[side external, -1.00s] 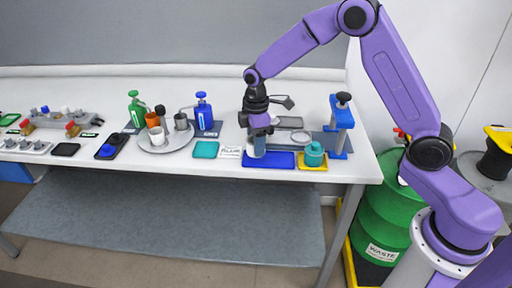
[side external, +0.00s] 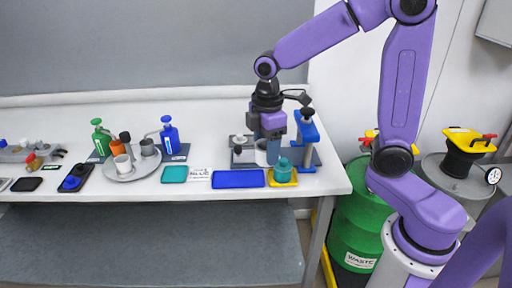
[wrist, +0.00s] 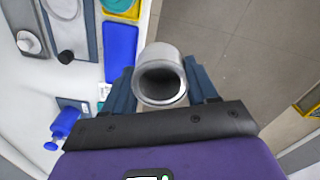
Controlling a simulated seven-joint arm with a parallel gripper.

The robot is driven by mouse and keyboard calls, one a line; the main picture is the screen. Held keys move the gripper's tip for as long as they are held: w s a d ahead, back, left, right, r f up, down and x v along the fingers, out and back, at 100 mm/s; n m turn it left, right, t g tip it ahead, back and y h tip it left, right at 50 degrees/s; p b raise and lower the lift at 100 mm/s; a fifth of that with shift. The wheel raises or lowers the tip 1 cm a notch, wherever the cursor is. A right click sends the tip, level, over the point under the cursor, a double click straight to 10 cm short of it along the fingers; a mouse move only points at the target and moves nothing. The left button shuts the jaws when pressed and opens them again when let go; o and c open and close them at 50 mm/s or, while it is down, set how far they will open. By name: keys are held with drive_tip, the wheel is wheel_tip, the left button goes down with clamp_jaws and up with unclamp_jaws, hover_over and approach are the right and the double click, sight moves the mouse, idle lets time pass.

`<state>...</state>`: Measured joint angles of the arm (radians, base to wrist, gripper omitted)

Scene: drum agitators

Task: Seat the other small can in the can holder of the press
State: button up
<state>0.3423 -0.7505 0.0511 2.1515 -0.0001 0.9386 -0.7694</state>
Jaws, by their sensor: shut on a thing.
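My gripper (side external: 266,145) is shut on a small grey metal can (wrist: 160,72). The can's round open mouth faces the wrist camera, between the two dark blue fingers. In the side external view, the can (side external: 261,157) is partly hidden by the fingers.
A teal jar (side external: 283,168) stands on a yellow tray (side external: 284,184) in front. A blue mat (side external: 238,179) is bare. Grey fixtures (side external: 240,150) lie to the left of my gripper. A round tray with cups (side external: 120,176) and a blue pump bottle (side external: 169,137) stand farther left.

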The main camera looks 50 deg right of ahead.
drive_tip(key=w+d+f+m, duration=0.2)
drive_tip(key=w+d+m, duration=0.3)
drive_tip(key=w+d, duration=0.15)
drive_tip(key=w+d+f+m, duration=0.3)
drive_tip(key=w+d+m, duration=0.15)
drive_tip(key=d, duration=0.35)
drive_tip(key=shift+n, duration=0.25)
drive_tip(key=shift+d+f, duration=0.2)
drive_tip(key=shift+f, duration=2.7)
drive_tip(key=shift+f, duration=0.45)
drive_tip(key=o, duration=1.1)
drive_tip(key=shift+o, duration=1.2)
